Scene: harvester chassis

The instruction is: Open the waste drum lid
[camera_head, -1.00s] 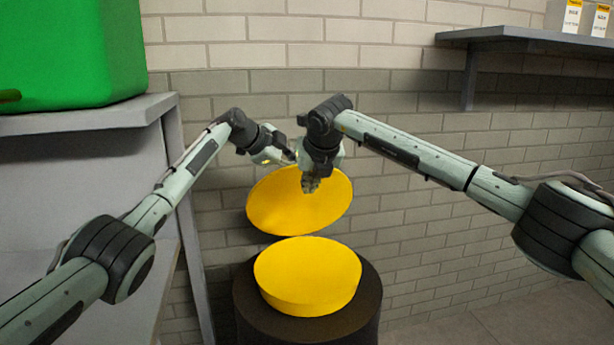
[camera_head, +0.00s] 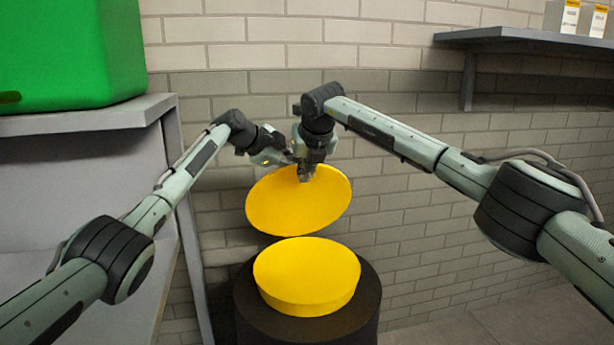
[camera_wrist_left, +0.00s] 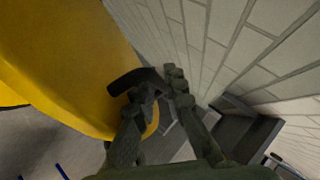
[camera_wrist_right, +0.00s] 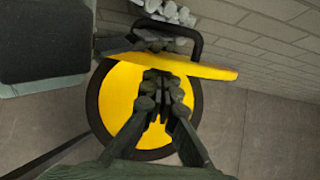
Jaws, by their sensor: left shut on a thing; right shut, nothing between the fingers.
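The waste drum (camera_head: 250,310) is dark with a thick yellow round top (camera_head: 305,268). Its yellow disc-shaped lid (camera_head: 300,210) stands tilted up behind and above that top, with a clear gap at the front. My left gripper (camera_wrist_left: 158,92) is shut on the lid's dark handle (camera_wrist_left: 127,82), on the wall side of the lid. In the head view it is partly hidden behind my right gripper. My right gripper (camera_head: 305,176) is shut and empty in front of the lid's upper edge. The right wrist view shows the lid edge-on (camera_wrist_right: 205,68) just beyond its fingers.
A brick wall (camera_head: 440,200) rises close behind the lid. A grey bench (camera_head: 100,118) with a green bin (camera_head: 75,50) stands at left. A wall shelf (camera_head: 520,36) with boxes is at upper right. The floor right of the drum is clear.

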